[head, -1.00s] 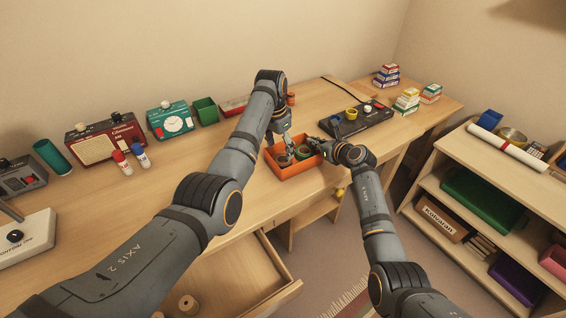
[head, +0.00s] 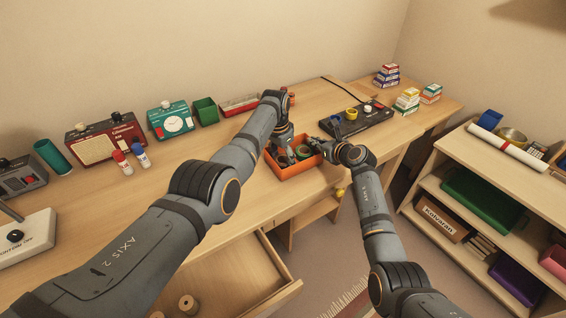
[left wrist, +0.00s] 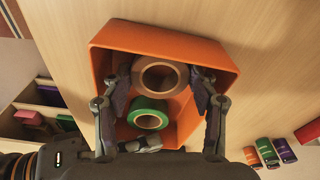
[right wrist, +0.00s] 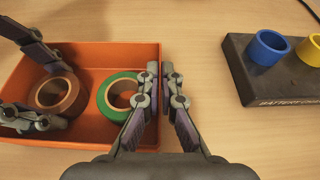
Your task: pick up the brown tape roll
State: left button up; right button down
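The brown tape roll (left wrist: 160,77) lies in the orange box (left wrist: 165,38), beside a green tape roll (left wrist: 148,113). In the right wrist view the brown roll (right wrist: 61,96) is at the left and the green roll (right wrist: 119,96) at the right. My left gripper (left wrist: 161,85) is open, down in the box, with a finger on each side of the brown roll. Whether the fingers touch it I cannot tell. My right gripper (right wrist: 161,72) is shut on the box's end wall, one finger inside and one outside.
A dark stand (right wrist: 280,85) with blue and yellow rings is right of the box. Small glue bottles (head: 130,160), a green cup (head: 205,110) and a teal device (head: 168,119) stand to the left. An open drawer (head: 240,285) is below the desk.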

pick_arm(q)
jog(key=c, duration=0.5)
pick_arm(e)
jog(key=c, duration=1.4)
grip_release()
jog(key=shift+c, duration=0.2)
pick_arm(q)
jog(key=shift+o, duration=0.2)
notch_tip(320, 180, up, 10)
pick_arm(e)
jog(key=v, duration=1.2)
jog(key=shift+f, duration=0.1)
